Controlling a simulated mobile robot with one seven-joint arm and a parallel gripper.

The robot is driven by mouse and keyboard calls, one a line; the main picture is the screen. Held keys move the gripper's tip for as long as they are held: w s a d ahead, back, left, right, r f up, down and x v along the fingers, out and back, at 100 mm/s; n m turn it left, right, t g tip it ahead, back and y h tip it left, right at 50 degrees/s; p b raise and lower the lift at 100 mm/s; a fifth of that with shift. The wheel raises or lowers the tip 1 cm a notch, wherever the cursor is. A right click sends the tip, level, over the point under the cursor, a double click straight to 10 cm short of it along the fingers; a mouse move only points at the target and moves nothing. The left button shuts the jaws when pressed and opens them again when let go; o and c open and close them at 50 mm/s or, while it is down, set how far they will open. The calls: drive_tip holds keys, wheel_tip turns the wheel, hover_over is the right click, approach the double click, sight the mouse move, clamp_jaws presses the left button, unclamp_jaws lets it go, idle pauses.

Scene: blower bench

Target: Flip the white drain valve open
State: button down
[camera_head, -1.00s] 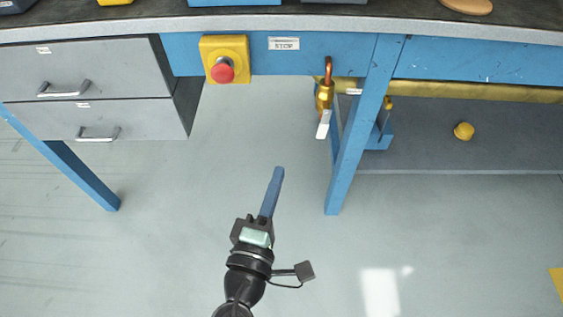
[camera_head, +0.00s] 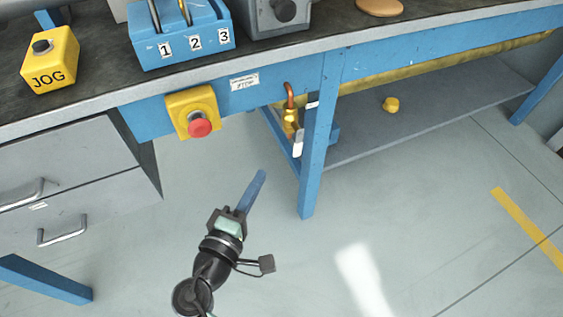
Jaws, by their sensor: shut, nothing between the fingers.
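The white drain valve lever (camera_head: 298,143) hangs down from a brass valve body (camera_head: 290,117) with a copper pipe (camera_head: 289,92) above it, under the bench edge beside a blue leg. My gripper (camera_head: 261,174) is shut and empty, its blue fingers together and pointing up and to the right. In the picture it is below and left of the lever, apart from it, over the floor in front of the bench.
A yellow box with a red stop button (camera_head: 200,127) is on the bench front, left of the valve. The blue bench leg (camera_head: 317,150) stands right beside the valve. Grey drawers (camera_head: 70,185) are at left. A lower shelf (camera_head: 430,110) holds a yellow knob-like piece (camera_head: 391,105). The floor between is clear.

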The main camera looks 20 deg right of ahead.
sight(297, 149)
drive_tip(key=w+d+b, duration=0.2)
drive_tip(key=w+d, duration=0.1)
drive_tip(key=d, duration=0.4)
drive_tip(key=shift+w+f, duration=0.2)
drive_tip(key=shift+f, duration=0.05)
